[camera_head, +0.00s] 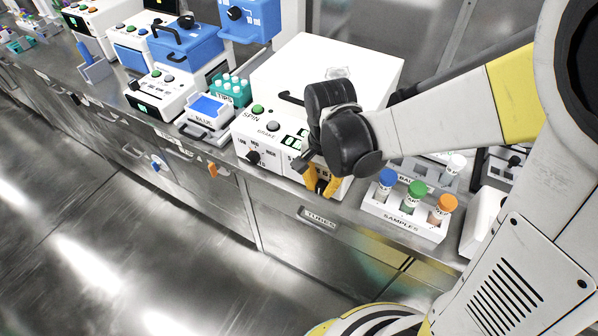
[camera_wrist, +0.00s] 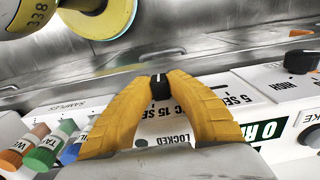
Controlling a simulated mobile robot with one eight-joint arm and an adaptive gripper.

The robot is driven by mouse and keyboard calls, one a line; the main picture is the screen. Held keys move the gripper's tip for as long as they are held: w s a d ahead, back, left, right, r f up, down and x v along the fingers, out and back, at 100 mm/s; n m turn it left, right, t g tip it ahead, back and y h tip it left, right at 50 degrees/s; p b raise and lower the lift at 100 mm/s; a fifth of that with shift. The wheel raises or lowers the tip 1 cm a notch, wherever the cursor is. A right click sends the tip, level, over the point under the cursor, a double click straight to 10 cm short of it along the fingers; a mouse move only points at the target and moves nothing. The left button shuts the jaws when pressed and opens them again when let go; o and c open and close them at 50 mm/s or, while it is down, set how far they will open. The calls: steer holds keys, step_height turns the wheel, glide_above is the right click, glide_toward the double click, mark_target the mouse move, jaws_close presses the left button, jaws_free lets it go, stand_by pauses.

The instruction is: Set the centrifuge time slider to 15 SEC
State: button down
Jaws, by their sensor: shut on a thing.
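The centrifuge (camera_head: 330,62) is a large white box with a front panel of buttons, a knob and a green display. My gripper (camera_head: 320,190) is at the right part of that front panel, its yellow fingers pointing down. In the wrist view my gripper (camera_wrist: 160,84) is shut on a small black slider knob (camera_wrist: 159,90). The knob stands between the fingertips, close to the printed "15 SEC" label (camera_wrist: 184,108). A "5 SEC" label shows farther right, behind the right finger. The slider's track and its exact mark are hidden by the fingers.
A sample rack (camera_head: 403,218) with blue, green and orange capped tubes stands right of the centrifuge. Blue and white devices (camera_head: 190,45) line the counter to the left. The panel's dark knob (camera_head: 253,157) is left of my gripper. Floor in front is clear.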

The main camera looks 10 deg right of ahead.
steer(key=shift+s+d, duration=0.55)
steer(key=shift+d, duration=0.1)
steer(key=c, duration=1.3)
jaws_free()
steer(key=shift+d, duration=0.1)
step_height(320, 180, up, 12)
